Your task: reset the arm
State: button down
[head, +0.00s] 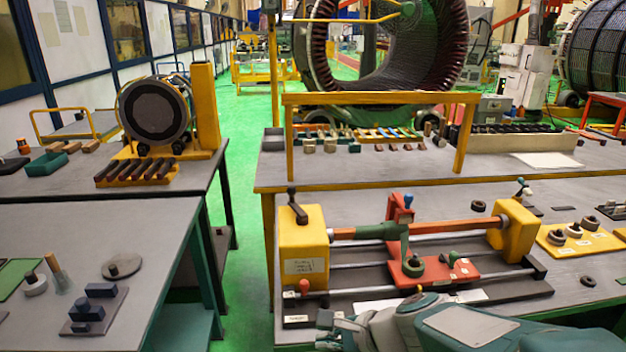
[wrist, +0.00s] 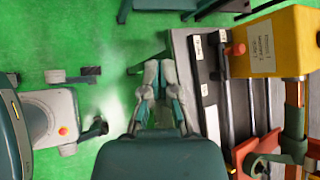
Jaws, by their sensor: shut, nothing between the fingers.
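My gripper (wrist: 159,78) shows in the middle of the wrist view, with its two grey and teal fingers close together and nothing held between them. It is over the green floor, beside the near edge of the grey workbench. In the head view, part of my arm (head: 470,325) lies low across the bottom right, in front of the bench. The fingertips are hard to make out there.
A winding machine with a yellow headstock (head: 304,245) and red carriage (head: 405,265) stands on the right bench; its yellow block (wrist: 268,40) is close right of my gripper. A left table (head: 150,225) holds small parts. Green floor (head: 240,240) lies clear between them.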

jog(key=s+d+r+n+h, duration=0.3)
jog(key=s+d+n, duration=0.3)
jog(key=n, duration=0.2)
jog(key=s+d+r+n+t+h, duration=0.1)
jog(key=s+d+r+n+h, duration=0.2)
jog(key=s+d+n+h, duration=0.2)
jog(key=s+d+n, duration=0.1)
jog(key=d+n, duration=0.1)
jog(key=n, duration=0.1)
jog(key=shift+r+n+h, duration=0.3)
jog(key=shift+r+h, duration=0.05)
jog(key=shift+h, duration=0.05)
